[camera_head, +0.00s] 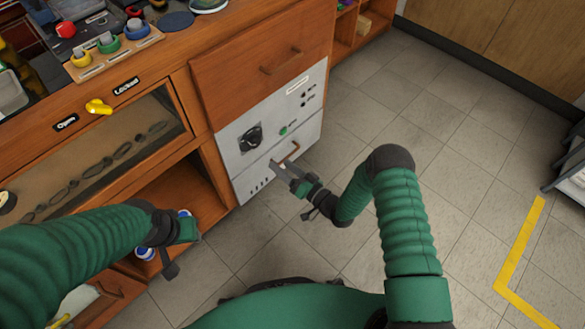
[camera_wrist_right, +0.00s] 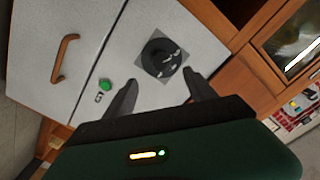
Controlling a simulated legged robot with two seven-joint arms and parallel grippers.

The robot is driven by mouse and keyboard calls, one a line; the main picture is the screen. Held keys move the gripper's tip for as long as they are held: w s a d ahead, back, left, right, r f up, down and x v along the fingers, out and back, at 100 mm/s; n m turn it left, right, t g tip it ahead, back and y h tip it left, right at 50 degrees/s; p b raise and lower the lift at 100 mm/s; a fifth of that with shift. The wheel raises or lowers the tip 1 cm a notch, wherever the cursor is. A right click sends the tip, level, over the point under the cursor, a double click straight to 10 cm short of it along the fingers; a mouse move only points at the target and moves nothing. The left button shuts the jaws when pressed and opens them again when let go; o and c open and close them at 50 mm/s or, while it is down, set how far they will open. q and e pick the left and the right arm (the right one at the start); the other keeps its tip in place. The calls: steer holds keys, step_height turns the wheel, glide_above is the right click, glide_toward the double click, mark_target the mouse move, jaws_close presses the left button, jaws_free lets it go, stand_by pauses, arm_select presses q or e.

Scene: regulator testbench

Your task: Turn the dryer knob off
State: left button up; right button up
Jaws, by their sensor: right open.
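The dryer knob (camera_head: 250,138) is a black round dial on a dark square plate, on the white-grey dryer panel (camera_head: 230,160) set in the wooden bench. In the right wrist view the knob (camera_wrist_right: 161,57) lies just beyond and between my fingertips, apart from them. My right gripper (camera_head: 277,168) is in front of the panel, below and right of the knob in the head view. It is open and empty (camera_wrist_right: 160,88). My left gripper (camera_head: 172,262) is at the lower left near the open shelf; its jaws cannot be made out.
A green button (camera_head: 283,131) and a copper-coloured handle (camera_head: 289,152) are on the panel right of the knob. A wooden drawer (camera_head: 262,65) is above. A yellow latch (camera_head: 98,107) sits between "Open" and "Locked" labels.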

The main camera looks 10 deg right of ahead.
arm_select(q)
steer(key=shift+p+v, duration=0.45)
steer(key=shift+v, duration=0.35)
arm_select(e)
steer(key=v, duration=0.4)
steer(key=shift+s+d, duration=0.15)
steer(key=shift+s, duration=0.15)
arm_select(q)
steer(key=shift+w, duration=0.2)
arm_select(e)
steer(key=shift+w, duration=0.1)
